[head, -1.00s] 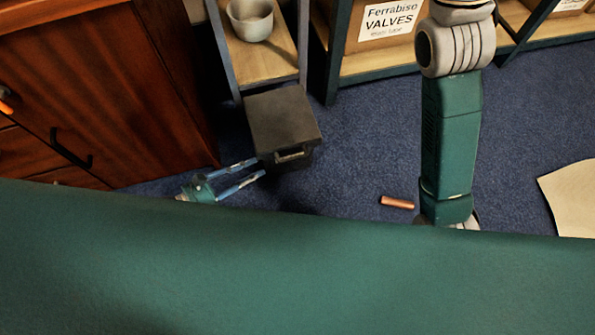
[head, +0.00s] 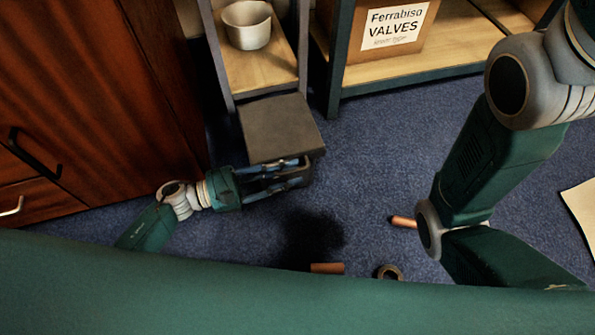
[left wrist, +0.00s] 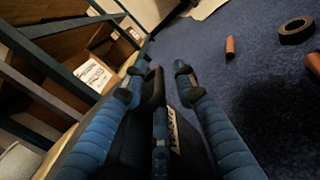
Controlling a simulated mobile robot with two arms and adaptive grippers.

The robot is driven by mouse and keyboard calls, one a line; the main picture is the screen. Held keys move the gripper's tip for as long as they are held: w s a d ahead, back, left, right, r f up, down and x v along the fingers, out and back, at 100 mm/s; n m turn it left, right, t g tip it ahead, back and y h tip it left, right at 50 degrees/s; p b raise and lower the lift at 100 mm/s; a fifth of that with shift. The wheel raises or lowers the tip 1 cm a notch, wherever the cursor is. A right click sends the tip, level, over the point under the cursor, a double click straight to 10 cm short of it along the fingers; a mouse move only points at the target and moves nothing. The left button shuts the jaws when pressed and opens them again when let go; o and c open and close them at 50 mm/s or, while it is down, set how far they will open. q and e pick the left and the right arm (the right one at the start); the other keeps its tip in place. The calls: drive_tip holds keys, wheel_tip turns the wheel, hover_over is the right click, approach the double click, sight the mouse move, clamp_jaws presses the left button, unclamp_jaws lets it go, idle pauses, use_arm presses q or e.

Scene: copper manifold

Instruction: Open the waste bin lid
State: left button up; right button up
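The waste bin (head: 280,128) is a dark grey box on the blue carpet in front of the narrow shelf. Its flat lid looks shut in the head view. My left gripper (head: 303,170) is at the bin's front side, just below the lid edge, and hides the front handle there. In the left wrist view my left gripper (left wrist: 154,82) has its blue fingers spread apart, with the dark bin (left wrist: 150,98) and a pale label between and behind them. Whether a finger touches the handle I cannot tell. My right arm shows at the right of the head view, but its gripper is out of view.
A wooden cabinet (head: 95,90) stands close on the left. A shelf (head: 262,72) with a pale bowl (head: 247,25) is behind the bin. Copper pipe pieces (head: 327,268) and a dark ring (head: 390,272) lie on the carpet. Carpet right of the bin is clear.

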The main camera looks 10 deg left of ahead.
use_arm(q)
drive_tip(key=shift+x, duration=1.3)
clamp_jaws()
drive_tip(key=shift+r, duration=0.1)
